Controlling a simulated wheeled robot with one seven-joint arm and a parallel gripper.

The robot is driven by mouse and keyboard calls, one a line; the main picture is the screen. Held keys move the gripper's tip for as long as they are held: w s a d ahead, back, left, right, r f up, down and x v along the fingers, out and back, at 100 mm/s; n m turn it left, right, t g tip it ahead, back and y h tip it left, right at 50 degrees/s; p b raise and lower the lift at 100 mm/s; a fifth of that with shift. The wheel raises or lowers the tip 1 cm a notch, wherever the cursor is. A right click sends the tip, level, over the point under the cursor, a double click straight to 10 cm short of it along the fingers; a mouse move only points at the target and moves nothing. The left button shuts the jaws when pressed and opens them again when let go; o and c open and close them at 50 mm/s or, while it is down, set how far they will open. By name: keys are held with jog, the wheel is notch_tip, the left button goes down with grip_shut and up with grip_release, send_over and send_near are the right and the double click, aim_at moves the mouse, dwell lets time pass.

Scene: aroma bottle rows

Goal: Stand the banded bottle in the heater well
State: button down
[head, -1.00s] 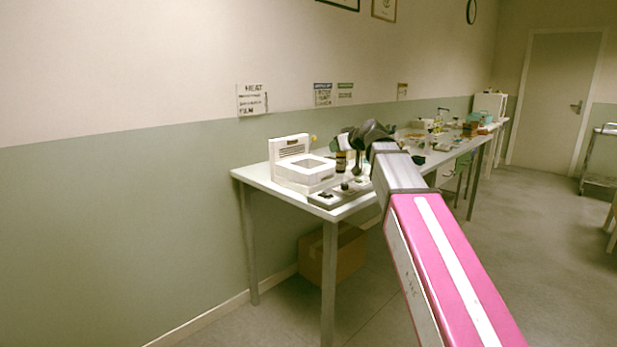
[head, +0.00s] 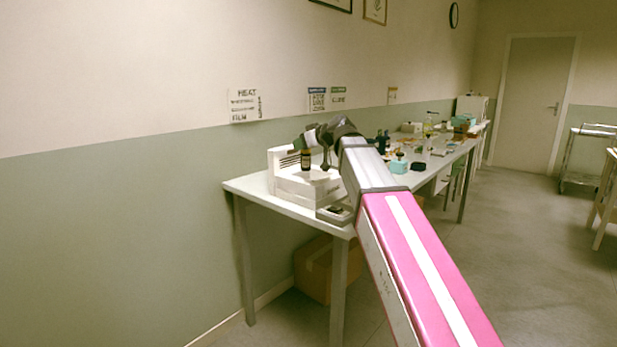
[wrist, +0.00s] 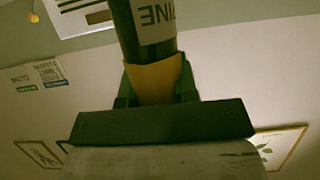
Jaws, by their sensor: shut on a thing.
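The banded bottle (head: 305,160) is dark with a pale label. In the wrist view the bottle (wrist: 128,28) shows part of its label lettering and a yellow-orange band between the jaws. My gripper (wrist: 157,82) is shut on it. In the head view my gripper (head: 318,142) is above the white heater (head: 287,187), with the bottle hanging over the heater's top, roughly upright. The well opening is hidden or too small to make out. I cannot tell whether the bottle's base touches the heater. Part of the white heater (wrist: 88,24) also shows at the wrist view's top edge.
The heater stands near the left end of a long table (head: 243,187) against the wall. A small grey tray (head: 336,213) lies at the table's front edge. A cardboard box (head: 313,268) sits underneath.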

jog(key=shift+w+d+f, duration=0.65)
jog(key=shift+w+f, duration=0.95)
jog(key=shift+f, duration=0.1)
jog(key=shift+w+d+f, duration=0.65)
jog(key=shift+w+f, duration=1)
jog(key=shift+f, duration=0.1)
jog(key=shift+w+d+f, duration=0.65)
jog(key=shift+w+f, duration=0.95)
jog(key=shift+f, duration=0.1)
jog(key=c, duration=0.9)
grip_release()
jog(key=v, duration=1.2)
jog(key=shift+s, duration=0.1)
